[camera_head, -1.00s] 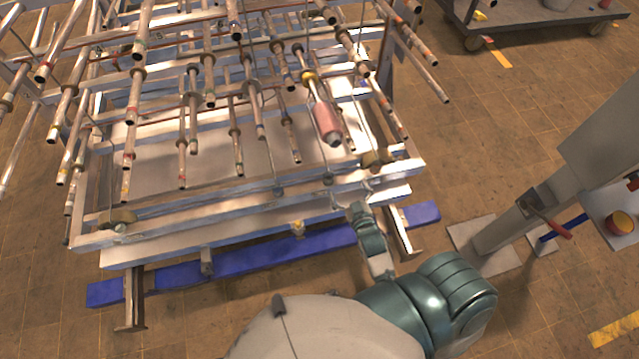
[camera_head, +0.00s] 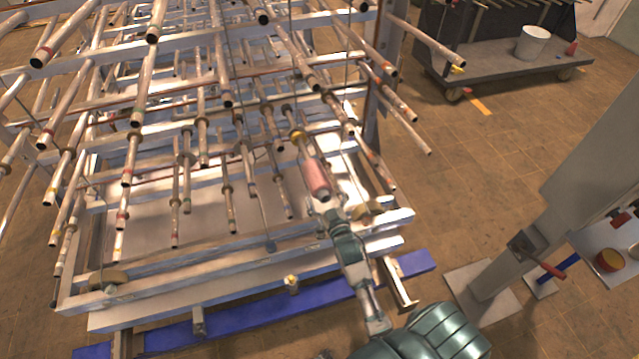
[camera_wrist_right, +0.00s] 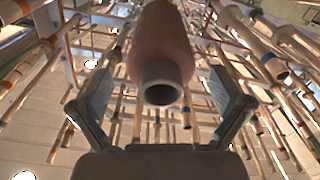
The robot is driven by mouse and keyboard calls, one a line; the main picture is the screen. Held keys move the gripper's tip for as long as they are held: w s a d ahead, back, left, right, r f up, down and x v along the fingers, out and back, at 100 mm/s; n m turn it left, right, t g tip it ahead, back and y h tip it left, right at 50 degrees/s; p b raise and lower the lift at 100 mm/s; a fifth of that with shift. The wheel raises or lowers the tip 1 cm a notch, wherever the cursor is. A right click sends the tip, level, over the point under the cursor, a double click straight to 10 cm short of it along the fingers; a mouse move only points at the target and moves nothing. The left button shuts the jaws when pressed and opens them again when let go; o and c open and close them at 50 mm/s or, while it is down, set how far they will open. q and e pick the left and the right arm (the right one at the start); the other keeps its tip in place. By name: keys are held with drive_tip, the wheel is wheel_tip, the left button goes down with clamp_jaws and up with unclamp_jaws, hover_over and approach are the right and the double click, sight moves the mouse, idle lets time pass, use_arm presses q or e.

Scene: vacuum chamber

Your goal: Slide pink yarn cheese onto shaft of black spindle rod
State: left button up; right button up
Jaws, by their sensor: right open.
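The pink yarn cheese (camera_head: 316,177) sits at the front end of a rod on the rack, just in front of a yellow ring (camera_head: 297,135). Its grey tube end points toward me. In the right wrist view, the cheese (camera_wrist_right: 161,45) is between the two spread fingers, and its hollow tube end faces the camera. My right gripper (camera_head: 330,213) is open at the near end of the cheese; I see no finger closed on it. The shaft inside the cheese is hidden, and I cannot tell which rod is the black spindle. My left gripper is not in view.
The metal rack (camera_head: 150,283) carries several protruding rods around the cheese, close to my right gripper. A grey post (camera_head: 545,205) with a side tray (camera_head: 590,240) stands at the right. A cart (camera_head: 490,68) with a white bucket (camera_head: 532,42) is behind. Floor between them is open.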

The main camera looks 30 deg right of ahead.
sight(311, 168)
drive_tip(key=x, duration=0.5)
drive_tip(key=shift+a, duration=0.1)
drive_tip(key=c, duration=1.3)
drive_tip(key=shift+f+b+x, duration=0.2)
drive_tip(key=shift+b+x, duration=0.5)
drive_tip(key=shift+x, duration=1.8)
drive_tip(key=shift+f+b+x, duration=0.2)
drive_tip(key=shift+b+x, duration=0.65)
drive_tip(key=shift+x, duration=1)
drive_tip(key=o, duration=1.3)
drive_tip(key=shift+s, duration=0.1)
drive_tip(key=shift+s, duration=0.15)
